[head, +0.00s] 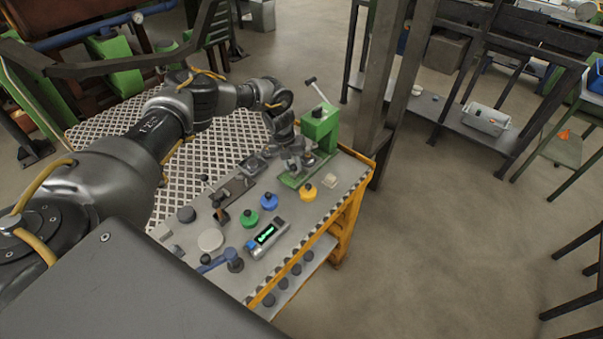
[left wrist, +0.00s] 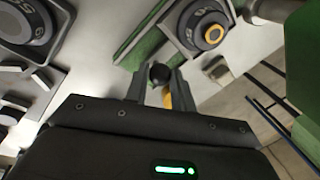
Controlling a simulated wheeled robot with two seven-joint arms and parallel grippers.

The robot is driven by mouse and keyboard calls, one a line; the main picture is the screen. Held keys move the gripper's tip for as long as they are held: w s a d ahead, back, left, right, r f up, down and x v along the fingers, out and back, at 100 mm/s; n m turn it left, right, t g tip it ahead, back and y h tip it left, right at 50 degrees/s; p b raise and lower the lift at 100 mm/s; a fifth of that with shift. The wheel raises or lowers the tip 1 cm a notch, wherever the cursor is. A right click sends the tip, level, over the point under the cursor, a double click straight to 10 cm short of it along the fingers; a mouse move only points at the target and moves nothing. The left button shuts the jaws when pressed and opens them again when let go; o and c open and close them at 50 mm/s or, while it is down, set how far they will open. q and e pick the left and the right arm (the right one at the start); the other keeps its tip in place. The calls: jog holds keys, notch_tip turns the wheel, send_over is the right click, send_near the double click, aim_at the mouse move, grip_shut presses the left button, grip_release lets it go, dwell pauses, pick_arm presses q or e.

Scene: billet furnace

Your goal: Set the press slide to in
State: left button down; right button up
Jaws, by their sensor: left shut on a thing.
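The green press (head: 320,128) stands at the far right corner of the workbench, its lever raised up and to the left. My left gripper (head: 297,166) is low at the press's green base plate (head: 291,182), in front of its column. In the left wrist view my left gripper (left wrist: 158,88) is shut on a small round black knob (left wrist: 160,73), which sits between its fingertips. The knob appears to belong to the press slide, most of which is hidden by the gripper. How far in the slide stands cannot be told. My right gripper is not in view.
A dark post (head: 392,100) rises behind the press.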

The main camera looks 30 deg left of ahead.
pick_arm(q)
jog(key=shift+s+a, duration=0.1)
jog(key=shift+s, duration=0.05)
jog(key=c, duration=1.2)
grip_release()
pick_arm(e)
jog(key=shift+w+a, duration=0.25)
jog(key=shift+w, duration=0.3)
pick_arm(q)
jog(key=shift+s+a+r+b, duration=0.1)
jog(key=shift+a+r+b, duration=0.25)
jog(key=shift+r, duration=1.4)
jog(key=shift+s+a+r+b, duration=0.15)
jog(key=shift+a+r+b, duration=0.15)
jog(key=shift+r, duration=1.5)
jog(key=shift+s+a+r+b, duration=0.1)
jog(key=shift+a+r+b, duration=0.25)
jog(key=shift+r, duration=1.4)
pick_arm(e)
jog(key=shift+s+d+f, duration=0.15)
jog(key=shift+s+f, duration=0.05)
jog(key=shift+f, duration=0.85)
pick_arm(q)
jog(key=shift+d, duration=0.1)
